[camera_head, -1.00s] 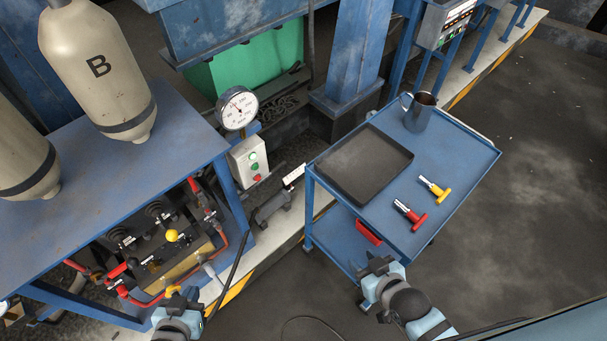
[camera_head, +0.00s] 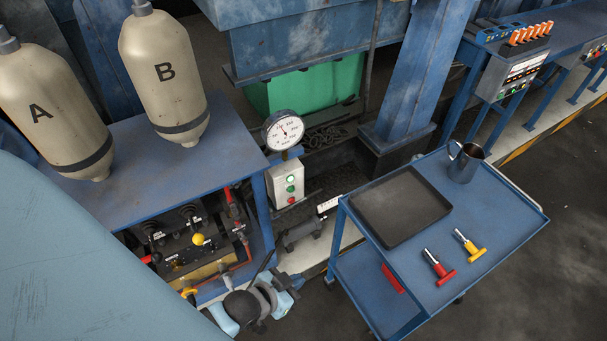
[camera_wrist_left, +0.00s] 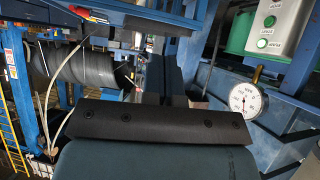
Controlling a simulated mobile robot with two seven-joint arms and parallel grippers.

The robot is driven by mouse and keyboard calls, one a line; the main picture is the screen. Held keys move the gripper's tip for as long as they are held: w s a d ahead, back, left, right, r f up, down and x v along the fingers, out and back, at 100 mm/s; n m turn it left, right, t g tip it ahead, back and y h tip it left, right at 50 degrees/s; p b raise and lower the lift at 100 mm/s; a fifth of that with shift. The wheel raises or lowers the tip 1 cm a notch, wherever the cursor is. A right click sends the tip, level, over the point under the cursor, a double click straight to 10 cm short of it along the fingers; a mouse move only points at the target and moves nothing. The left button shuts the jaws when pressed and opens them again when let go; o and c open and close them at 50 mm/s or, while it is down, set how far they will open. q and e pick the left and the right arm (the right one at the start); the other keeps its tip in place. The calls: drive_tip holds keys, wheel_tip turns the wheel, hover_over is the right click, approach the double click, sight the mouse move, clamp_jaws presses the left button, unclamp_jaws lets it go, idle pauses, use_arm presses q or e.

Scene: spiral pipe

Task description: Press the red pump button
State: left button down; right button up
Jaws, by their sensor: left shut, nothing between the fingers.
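The red button (camera_head: 291,200) is the lowest on the front of a small white control box (camera_head: 273,187), below two green ones. The box stands under a round dial gauge (camera_head: 284,130), beside the blue bench. My left gripper (camera_head: 291,282) is low in the head view, below the box and apart from it. It is shut and empty. In the left wrist view the box (camera_wrist_left: 292,12) is cut off at the upper right, with green buttons showing; the red button is not seen there. The dark fingers of my left gripper (camera_wrist_left: 166,72) point away. My right gripper is out of view.
The blue bench (camera_head: 120,195) holds tanks A (camera_head: 50,110) and B (camera_head: 165,75), with valves below. A blue cart (camera_head: 500,215) at right carries a black tray (camera_head: 400,205), a metal jug (camera_head: 466,162) and red and yellow tools.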

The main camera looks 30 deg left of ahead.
sight(292, 201)
use_arm(q)
drive_tip(key=shift+s+f, duration=0.1)
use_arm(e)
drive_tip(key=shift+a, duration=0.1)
use_arm(q)
drive_tip(key=w+a+f+m+t+y+b, duration=0.1)
drive_tip(key=w+a+f+y+b, duration=0.1)
drive_tip(key=w+f+b, duration=0.5)
drive_tip(key=w+a+f+m+t+y+b, duration=0.1)
drive_tip(key=w+a+f+b, duration=0.4)
drive_tip(key=b, duration=1.3)
drive_tip(key=w+a+f+m+t+y+b, duration=0.1)
drive_tip(key=w+a+f+y+b, duration=0.3)
drive_tip(key=w+f+b, duration=0.4)
drive_tip(key=w+m+y+b, duration=0.1)
drive_tip(key=w+b, duration=0.3)
drive_tip(key=b, duration=0.1)
drive_tip(key=shift+w+a+f+m+t, duration=0.2)
drive_tip(key=shift+w+f+m+t, duration=0.1)
drive_tip(key=shift+m, duration=0.1)
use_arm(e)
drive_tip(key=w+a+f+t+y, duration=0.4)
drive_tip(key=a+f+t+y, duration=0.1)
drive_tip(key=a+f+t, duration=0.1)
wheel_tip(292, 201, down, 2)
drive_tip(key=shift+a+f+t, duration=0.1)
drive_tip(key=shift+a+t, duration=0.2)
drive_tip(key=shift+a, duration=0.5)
use_arm(q)
drive_tip(key=shift+a, duration=0.1)
